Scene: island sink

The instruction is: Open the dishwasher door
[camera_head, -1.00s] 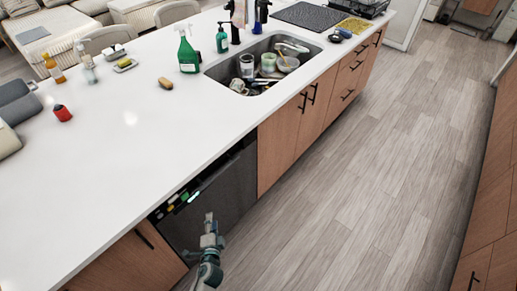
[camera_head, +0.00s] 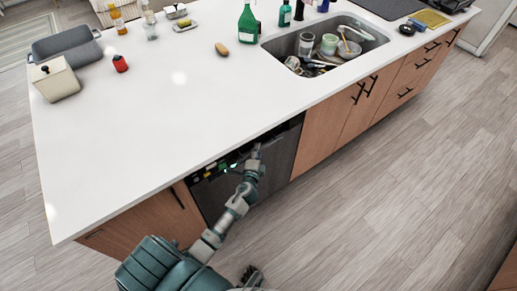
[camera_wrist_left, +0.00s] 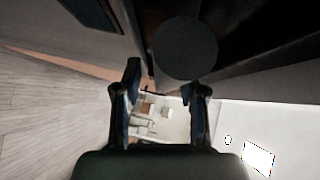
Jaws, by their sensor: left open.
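The dishwasher (camera_head: 280,163) has a dark grey front below the white counter, between wooden cabinet fronts. Its door looks shut or nearly so. Small coloured marks show on a dark strip along its top edge. My left gripper (camera_head: 254,156) is at the top of this front, just under the counter edge; whether it touches the door cannot be told. In the left wrist view its two fingers (camera_wrist_left: 164,95) are apart with nothing clearly between them. A dark, finger-like part at the bottom edge of the head view may be my right gripper; its state is unclear.
The white counter (camera_head: 150,110) overhangs the dishwasher. The wooden floor (camera_head: 400,190) in front is clear.

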